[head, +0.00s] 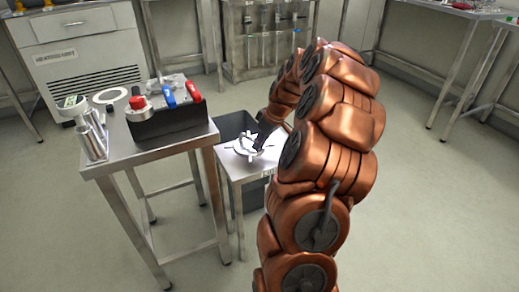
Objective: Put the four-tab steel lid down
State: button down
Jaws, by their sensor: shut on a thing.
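The steel lid (243,148) is a small, pale, round piece with tabs standing out from its edge. It is at the low steel side table (230,172), at or just above the top; I cannot tell if it touches. My gripper (258,142) reaches down to it from the upper right and is shut on it. The fingertips are small and dark here, and my copper arm hides the table's right part. I cannot count the tabs clearly.
A dark bin (236,122) is behind the low table. The floor at right is clear.

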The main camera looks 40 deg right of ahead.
jog(key=shift+f, duration=1.1)
jog(key=shift+f, duration=0.1)
jog(key=c, duration=1.2)
grip_release()
jog(key=shift+o, duration=0.2)
